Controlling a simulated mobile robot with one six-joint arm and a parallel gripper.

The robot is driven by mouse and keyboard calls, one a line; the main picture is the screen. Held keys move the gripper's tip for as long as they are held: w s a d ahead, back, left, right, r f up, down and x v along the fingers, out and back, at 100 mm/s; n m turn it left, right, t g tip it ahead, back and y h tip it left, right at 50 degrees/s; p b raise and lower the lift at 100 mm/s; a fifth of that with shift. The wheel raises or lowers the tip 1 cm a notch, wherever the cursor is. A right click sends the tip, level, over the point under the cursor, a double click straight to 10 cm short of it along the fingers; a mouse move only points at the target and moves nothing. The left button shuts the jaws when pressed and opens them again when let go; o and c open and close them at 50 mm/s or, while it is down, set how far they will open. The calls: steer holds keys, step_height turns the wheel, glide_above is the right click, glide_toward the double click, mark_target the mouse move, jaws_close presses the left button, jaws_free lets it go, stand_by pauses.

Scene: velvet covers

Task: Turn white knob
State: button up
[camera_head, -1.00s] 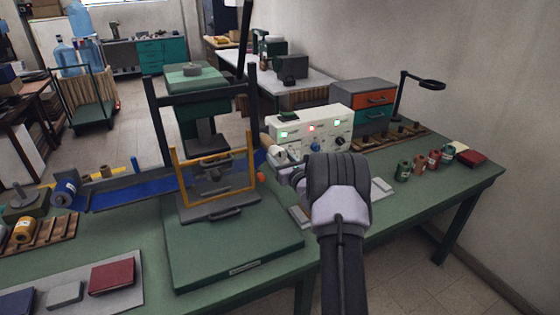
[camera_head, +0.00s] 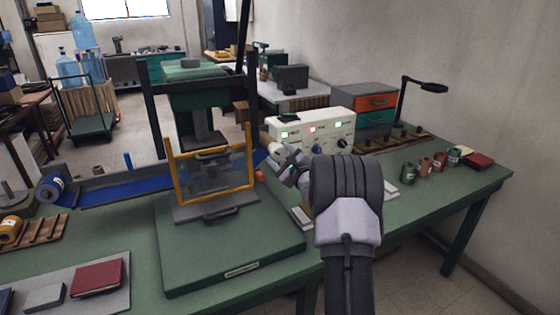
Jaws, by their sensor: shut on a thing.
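The white control box (camera_head: 330,120) stands on the green bench behind my arm, with a row of small lit lamps and knobs on its front. My gripper (camera_head: 290,156) is at the left part of that front, below the left green lamp, shut on the white knob there. The fingers and my wrist hide the knob, so its angle cannot be seen. A blue knob (camera_head: 316,149) and a black knob (camera_head: 342,143) sit farther right on the panel, clear of my gripper.
A press with a yellow guard frame (camera_head: 250,170) stands close to the left. An orange-and-teal drawer unit (camera_head: 368,108) and a black lamp (camera_head: 430,87) stand behind right. Small jars (camera_head: 424,166) stand right of my arm. The bench's right front is mostly clear.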

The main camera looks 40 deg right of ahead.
steer(key=shift+n+b, duration=0.3)
steer(key=shift+n, duration=0.1)
steer(key=o, duration=1.4)
steer(key=shift+c, duration=0.2)
steer(key=p+v, duration=0.3)
steer(key=v, duration=1.4)
steer(key=shift+s, duration=0.25)
steer(key=shift+f, duration=0.1)
